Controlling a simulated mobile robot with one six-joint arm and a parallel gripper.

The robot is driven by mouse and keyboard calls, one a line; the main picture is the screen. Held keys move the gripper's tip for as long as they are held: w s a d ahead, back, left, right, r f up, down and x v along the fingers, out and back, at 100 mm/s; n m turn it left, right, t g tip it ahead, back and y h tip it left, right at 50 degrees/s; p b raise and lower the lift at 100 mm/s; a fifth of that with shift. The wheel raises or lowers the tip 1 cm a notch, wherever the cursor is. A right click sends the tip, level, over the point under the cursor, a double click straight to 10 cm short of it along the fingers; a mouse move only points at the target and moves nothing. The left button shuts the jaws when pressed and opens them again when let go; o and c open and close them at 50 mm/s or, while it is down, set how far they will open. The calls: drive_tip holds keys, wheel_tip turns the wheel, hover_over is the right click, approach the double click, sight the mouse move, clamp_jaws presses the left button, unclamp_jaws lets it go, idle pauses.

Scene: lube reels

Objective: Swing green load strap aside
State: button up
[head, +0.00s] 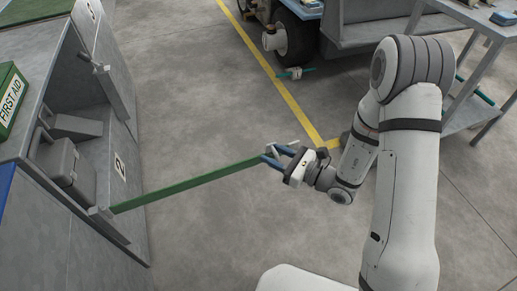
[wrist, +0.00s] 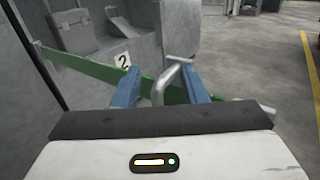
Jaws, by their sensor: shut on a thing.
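The green load strap (head: 190,183) is a long flat band. In the head view it runs from a bracket at the lower edge of the grey compartment bay to my gripper (head: 277,158). The gripper's blue fingers are shut on the strap's free end, at a metal handle. In the wrist view the strap (wrist: 90,67) crosses behind the blue fingers, with the bent metal handle (wrist: 163,82) between them. The strap stands out from the bay over open floor. The exact contact between fingers and handle is partly hidden.
The grey bay (head: 120,225), marked 2, holds a grey case (head: 58,160). A green first aid box (head: 10,98) sits at far left. A vehicle wheel (head: 290,35) stands at the top, with a small teal-handled item (head: 295,73) on the floor. A grey cart (head: 475,60) is at right. The middle floor is clear.

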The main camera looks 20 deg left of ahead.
drive_tip(key=shift+s, duration=0.1)
drive_tip(key=d, duration=0.2)
drive_tip(key=d+p, duration=0.1)
drive_tip(key=d, duration=0.4)
drive_tip(key=shift+s+p, duration=0.35)
drive_tip(key=shift+s, duration=0.05)
drive_tip(key=shift+s+d, duration=0.15)
drive_tip(key=shift+d, duration=0.2)
drive_tip(key=s+d+r+n+g+h+p, duration=0.1)
drive_tip(key=s+r+n+g+h+p, duration=0.15)
drive_tip(key=r+n+p, duration=0.4)
drive_tip(key=s+d+r+n+g+h+p, duration=0.2)
drive_tip(key=s+r+g+p, duration=0.15)
drive_tip(key=r, duration=0.55)
drive_tip(key=s+d+r+n+g+h+p, duration=0.1)
drive_tip(key=s+r+n+g+h+p, duration=0.2)
drive_tip(key=r, duration=0.5)
drive_tip(key=s+d+r+n+t+h+p, duration=0.1)
drive_tip(key=d+r+n+t+h+p, duration=0.3)
drive_tip(key=d+r+p, duration=0.4)
drive_tip(key=d+r+n+t+h+p, duration=0.4)
drive_tip(key=d+r+h+p, duration=0.2)
drive_tip(key=r, duration=0.9)
drive_tip(key=d+p, duration=0.2)
drive_tip(key=d, duration=0.1)
drive_tip(key=shift+s+d+n, duration=0.3)
drive_tip(key=shift+s+n, duration=0.05)
